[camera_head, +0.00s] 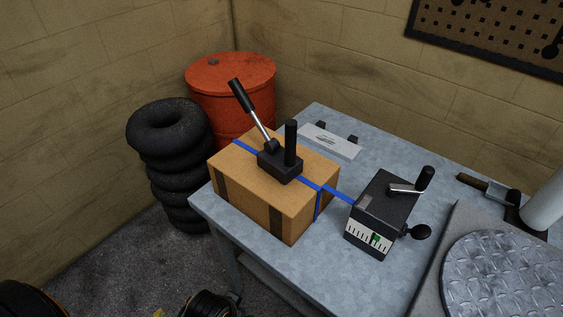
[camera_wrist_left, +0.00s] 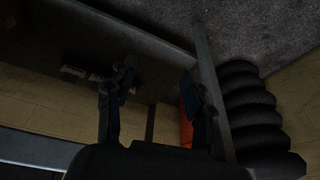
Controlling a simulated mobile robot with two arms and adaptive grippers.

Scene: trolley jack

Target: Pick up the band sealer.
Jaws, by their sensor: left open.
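A black tool with a long tilted lever and an upright black grip, apparently the band sealer (camera_head: 280,163), sits on top of a cardboard box (camera_head: 262,207). It sits on the blue strap (camera_head: 308,183) that runs over the box. My left gripper (camera_wrist_left: 158,92) shows in the left wrist view, its two dark fingers apart with nothing between them. It seems to be low beside the table, away from the tool. The band sealer is not visible in that dim view. My right gripper is not in view.
A black crank device (camera_head: 378,215) stands right of the box on the grey table (camera_head: 290,262), with the strap running to it. A textured round plate (camera_head: 505,270) is at the right. Stacked tyres (camera_head: 170,130) and an orange drum (camera_head: 232,75) stand behind the table's left side.

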